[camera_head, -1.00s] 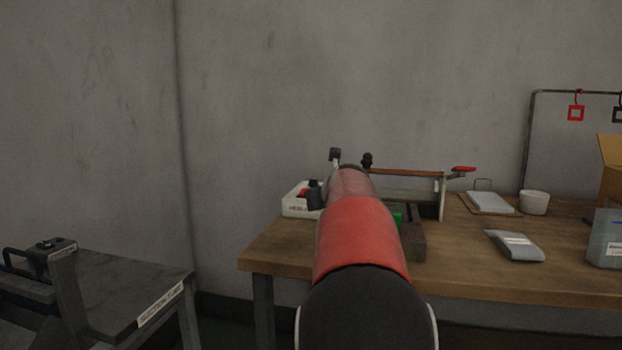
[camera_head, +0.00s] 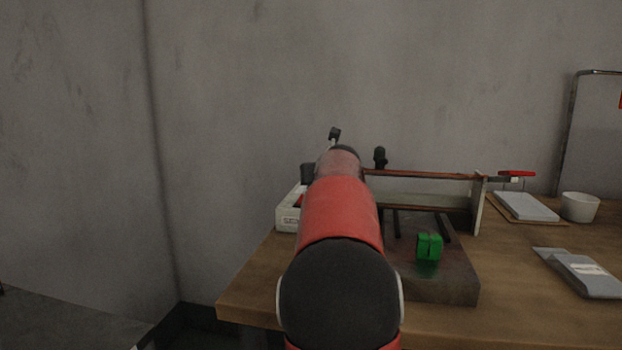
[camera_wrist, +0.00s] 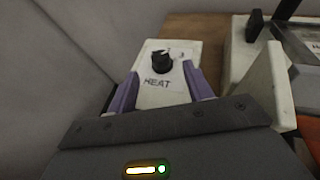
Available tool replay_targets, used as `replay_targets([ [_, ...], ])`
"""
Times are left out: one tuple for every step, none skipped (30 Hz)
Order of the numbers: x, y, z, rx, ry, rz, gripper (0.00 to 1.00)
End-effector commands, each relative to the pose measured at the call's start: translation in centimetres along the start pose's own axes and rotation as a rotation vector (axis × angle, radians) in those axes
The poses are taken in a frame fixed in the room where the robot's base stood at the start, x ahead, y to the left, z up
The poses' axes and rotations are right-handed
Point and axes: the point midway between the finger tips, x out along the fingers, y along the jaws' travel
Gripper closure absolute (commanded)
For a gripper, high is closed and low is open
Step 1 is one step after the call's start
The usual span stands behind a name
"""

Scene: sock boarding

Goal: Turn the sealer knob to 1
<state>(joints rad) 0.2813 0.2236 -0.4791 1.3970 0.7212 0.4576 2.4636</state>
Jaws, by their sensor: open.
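My gripper (camera_wrist: 160,70) has two purple fingers spread apart, one on each side of the box's near part. In the head view the sealer (camera_head: 424,176) stands at the table's left part, with a red-tipped lever. My red and black arm hides the knob and gripper there.
A green block (camera_head: 429,246) sits on a dark plate (camera_head: 445,290) in front of the sealer. Bare wall stands behind.

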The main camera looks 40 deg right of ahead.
Motion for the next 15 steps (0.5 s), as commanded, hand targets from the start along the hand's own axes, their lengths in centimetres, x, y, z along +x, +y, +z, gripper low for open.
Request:
replay_targets([
  [0.3,0.0,0.0,0.000,0.000,-0.001,0.49],
  [0.5,0.0,0.0,-0.001,0.000,-0.001,0.49],
  [1.0,0.0,0.0,0.000,0.001,-0.001,0.49],
  [1.4,0.0,-0.1,0.000,0.002,-0.001,0.49],
  [1.8,0.0,-0.1,0.000,0.002,-0.001,0.49],
  [2.5,-0.1,-0.1,-0.001,0.003,-0.002,0.49],
  [3.0,-0.1,-0.2,-0.001,0.003,-0.002,0.49],
  [3.5,-0.1,-0.1,-0.001,0.002,-0.002,0.49],
  [4.2,0.0,-0.1,-0.001,0.003,-0.002,0.49],
  [4.7,0.0,-0.1,-0.001,0.002,-0.001,0.49],
  [5.2,0.0,-0.1,-0.001,0.003,-0.002,0.49],
  [5.7,-0.1,-0.1,-0.001,0.002,-0.002,0.49],
  [6.1,-0.1,-0.1,-0.002,0.002,-0.003,0.49],
  [6.4,-0.1,-0.1,-0.001,0.002,-0.003,0.49],
  [6.8,-0.1,0.0,-0.001,0.002,-0.002,0.49],
])
